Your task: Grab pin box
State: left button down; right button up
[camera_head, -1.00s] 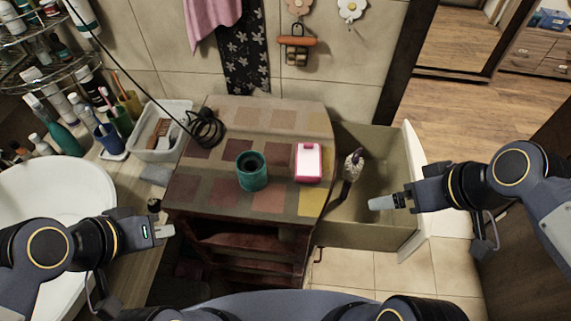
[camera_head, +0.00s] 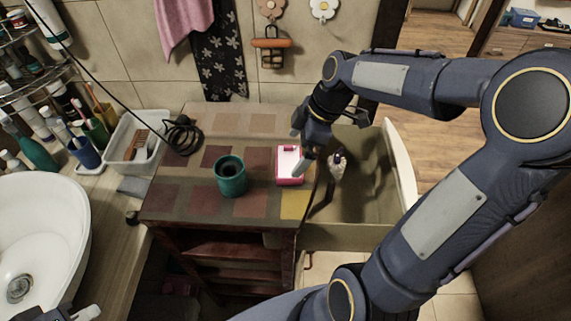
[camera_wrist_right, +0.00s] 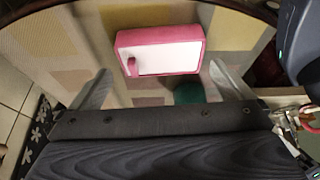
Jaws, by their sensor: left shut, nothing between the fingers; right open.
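The pin box, pink with a white top (camera_head: 288,164), lies on the patchwork-topped cabinet (camera_head: 215,122). In the right wrist view the pin box (camera_wrist_right: 165,55) lies just beyond the fingertips, across the gap between them. My right gripper (camera_head: 298,150) is open over the box's right side, with nothing between its fingers; its fingers also show in the wrist view (camera_wrist_right: 163,85). Contact with the box cannot be told. My left gripper (camera_head: 88,313) is shut and empty at the bottom left, mostly cut off by the frame.
A teal cup (camera_head: 232,180) stands left of the box; its dark green side shows in the wrist view (camera_wrist_right: 190,92). A black cable (camera_head: 183,135) lies at the cabinet's left. An open bin (camera_head: 365,165) with a bottle (camera_head: 337,167) is at the right. A white sink (camera_head: 40,230) is at the left.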

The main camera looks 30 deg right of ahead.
aim_at(289, 161)
jog(key=x, duration=0.4)
jog(key=c, duration=0.6)
jog(key=shift+c, duration=0.2)
